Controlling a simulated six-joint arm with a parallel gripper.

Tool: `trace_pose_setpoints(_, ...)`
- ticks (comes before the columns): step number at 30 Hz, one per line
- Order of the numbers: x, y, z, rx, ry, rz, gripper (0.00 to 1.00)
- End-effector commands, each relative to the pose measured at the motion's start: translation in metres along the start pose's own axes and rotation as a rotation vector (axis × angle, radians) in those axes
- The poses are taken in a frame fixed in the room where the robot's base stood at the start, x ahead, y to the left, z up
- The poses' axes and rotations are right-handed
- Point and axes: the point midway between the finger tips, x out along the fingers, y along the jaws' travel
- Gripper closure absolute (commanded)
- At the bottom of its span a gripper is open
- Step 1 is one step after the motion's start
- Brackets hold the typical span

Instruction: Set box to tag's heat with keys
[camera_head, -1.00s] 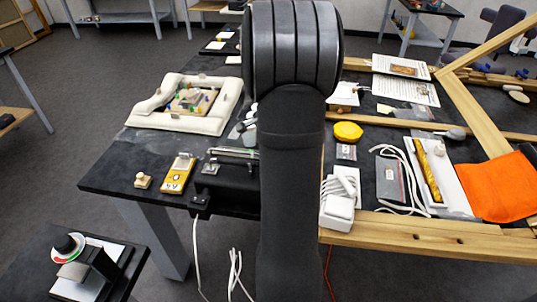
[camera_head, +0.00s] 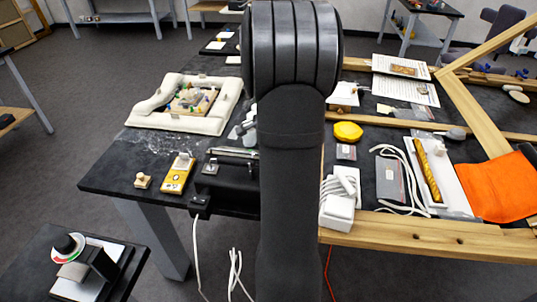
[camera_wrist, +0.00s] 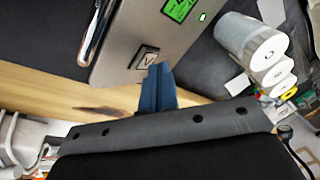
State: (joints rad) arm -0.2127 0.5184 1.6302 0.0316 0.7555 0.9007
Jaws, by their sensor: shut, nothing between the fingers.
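The silver box (camera_wrist: 135,30) fills the upper middle of the wrist view. Its face has a lit green display (camera_wrist: 180,8), cut off by the top edge, and its figures are not readable. A small green light (camera_wrist: 202,17) glows beside it. A key (camera_wrist: 144,58) marked with a down-pointing sign sits near the box's lower edge. My gripper (camera_wrist: 158,72) is shut and empty, with blue fingertips close to the lower right of this key; I cannot tell whether they touch it. My gripper is hidden behind my arm in the head view. No tag's heat value is readable.
A chrome handle (camera_wrist: 95,32) stands left of the box. White rolls (camera_wrist: 262,50) lie to its right. In the head view, a yellow device (camera_head: 177,174), a sand-coloured tray (camera_head: 150,119), a white charger (camera_head: 338,208) with cables and an orange cloth (camera_head: 500,187) crowd the table.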

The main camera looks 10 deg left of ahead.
Motion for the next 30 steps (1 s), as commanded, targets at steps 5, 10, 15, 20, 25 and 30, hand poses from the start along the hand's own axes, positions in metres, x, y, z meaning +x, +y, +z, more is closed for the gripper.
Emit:
trace_pose_setpoints(5,-0.0001,-0.0001,0.0000,0.000,0.000,0.000,1.00)
trace_pose_setpoints(10,0.0003,0.0001,0.0002,0.000,0.000,0.000,1.00)
trace_pose_setpoints(15,0.0014,0.0009,0.0010,0.000,0.000,0.000,1.00)
trace_pose_setpoints(20,0.0028,0.0019,0.0020,0.000,0.000,0.000,1.00)
trace_pose_setpoints(25,0.0043,0.0031,0.0032,0.000,0.000,0.000,1.00)
trace_pose_setpoints(30,0.0059,0.0043,0.0044,0.000,-0.001,0.001,1.00)
